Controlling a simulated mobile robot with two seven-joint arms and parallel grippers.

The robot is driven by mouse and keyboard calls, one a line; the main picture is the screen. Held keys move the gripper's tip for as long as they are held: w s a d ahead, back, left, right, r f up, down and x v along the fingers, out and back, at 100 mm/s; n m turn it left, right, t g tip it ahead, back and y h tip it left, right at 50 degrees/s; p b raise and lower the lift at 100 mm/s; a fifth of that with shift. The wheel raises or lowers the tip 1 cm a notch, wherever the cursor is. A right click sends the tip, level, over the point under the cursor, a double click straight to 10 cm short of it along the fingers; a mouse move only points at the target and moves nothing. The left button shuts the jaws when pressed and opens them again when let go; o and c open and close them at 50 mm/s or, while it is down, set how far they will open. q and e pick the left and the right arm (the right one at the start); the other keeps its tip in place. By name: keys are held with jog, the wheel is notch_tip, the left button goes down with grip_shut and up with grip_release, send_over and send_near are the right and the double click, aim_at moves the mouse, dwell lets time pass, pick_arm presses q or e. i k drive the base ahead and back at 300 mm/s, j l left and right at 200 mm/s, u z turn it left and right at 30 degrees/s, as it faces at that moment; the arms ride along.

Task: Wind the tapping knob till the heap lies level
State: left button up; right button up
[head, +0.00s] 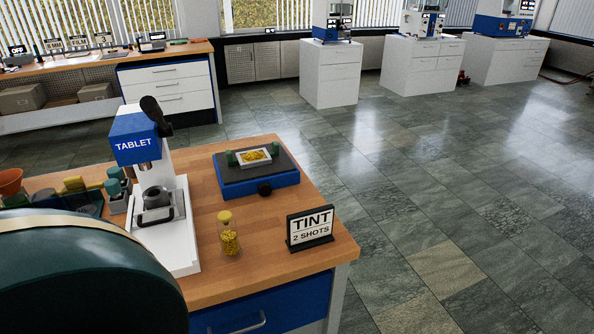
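A blue tapping device (258,189) with a dark top plate (232,174) sits on the wooden bench. Its black knob (265,188) is on the front face. On the plate a small white tray (242,163) sits between two green clamps (231,158). A yellow heap (257,155) lies in the tray; it is too small to tell how level it is. Neither of my grippers is in view, and nothing touches the knob.
A white and blue press (135,137) marked TABLET stands left of the device. A jar of yellow grains (229,240) and a TINT sign (310,228) stand in front. A large dark green rounded shape covers the lower left. Open floor lies to the right.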

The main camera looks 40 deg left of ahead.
aim_at(265, 188)
jog(key=i+l, duration=0.1)
jog(key=i, duration=0.4)
jog(key=i+l, duration=0.15)
jog(key=i, duration=0.35)
jog(key=i+l, duration=0.1)
jog(key=i, duration=0.45)
jog(key=i+l+u, duration=0.15)
jog(key=i, duration=0.25)
jog(key=i+l+u, duration=0.15)
jog(key=i, duration=0.25)
jog(key=i+l+u, duration=0.15)
jog(key=i, duration=0.25)
jog(key=l+u, duration=0.1)
jog(key=u, duration=2.95)
